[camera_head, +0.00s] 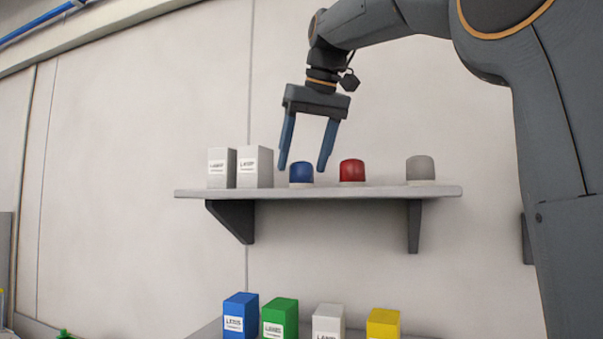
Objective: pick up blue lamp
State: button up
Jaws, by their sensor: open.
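The blue lamp (301,173) is a small domed cylinder on a pale base. It stands upright on the wall shelf (320,193). I cannot tell from this one view how far the fingers are in front of or above the lamp.
A red lamp (352,171) stands close to the right of the blue one. A grey lamp (420,169) stands farther right. Two white boxes (255,167) stand to the left. Below, a lower surface holds blue (241,316), green (280,318), white (328,321) and yellow boxes (383,323).

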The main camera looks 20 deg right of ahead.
jog(key=shift+p+x, duration=0.3)
jog(key=shift+x, duration=1.05)
jog(key=shift+c, duration=0.4)
jog(key=c, duration=1.1)
